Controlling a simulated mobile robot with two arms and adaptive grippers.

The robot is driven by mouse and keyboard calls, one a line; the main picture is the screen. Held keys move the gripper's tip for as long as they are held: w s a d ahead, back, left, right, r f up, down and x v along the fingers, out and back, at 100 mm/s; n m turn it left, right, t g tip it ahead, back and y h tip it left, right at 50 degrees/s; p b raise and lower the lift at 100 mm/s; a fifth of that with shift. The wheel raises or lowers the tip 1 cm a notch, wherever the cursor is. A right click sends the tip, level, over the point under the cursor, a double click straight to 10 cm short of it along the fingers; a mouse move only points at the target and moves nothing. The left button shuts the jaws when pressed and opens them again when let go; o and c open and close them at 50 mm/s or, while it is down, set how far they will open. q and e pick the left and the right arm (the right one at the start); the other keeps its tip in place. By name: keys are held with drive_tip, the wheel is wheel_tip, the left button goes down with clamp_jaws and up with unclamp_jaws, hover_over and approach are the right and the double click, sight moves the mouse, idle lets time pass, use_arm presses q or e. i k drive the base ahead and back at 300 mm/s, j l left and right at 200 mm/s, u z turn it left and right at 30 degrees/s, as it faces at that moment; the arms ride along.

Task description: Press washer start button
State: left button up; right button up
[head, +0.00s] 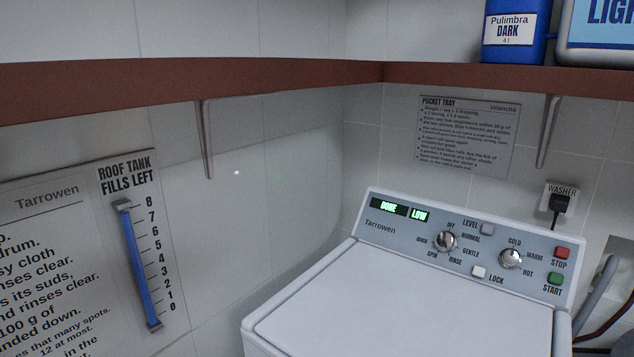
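The white washer (410,310) stands at the lower right with its lid closed. Its grey control panel (380,237) tilts up at the back. The green START button (555,279) sits at the panel's right end, below the red STOP button (562,253). The lit display (400,211) reads "DONE" and "LOW". Two round knobs, the cycle knob (446,241) and the temperature knob (511,258), sit left of the buttons. Pale LEVEL (488,229) and LOCK (479,272) buttons are also on the panel. Neither of my grippers is in view.
A red-brown shelf (290,75) runs along both walls above the washer, on metal brackets. A black plug (560,206) is in the WASHER socket. A roof tank gauge (138,262) hangs at left. Hoses (597,290) pass right of the washer.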

sight(555, 277)
drive_tip(key=z, duration=1.3)
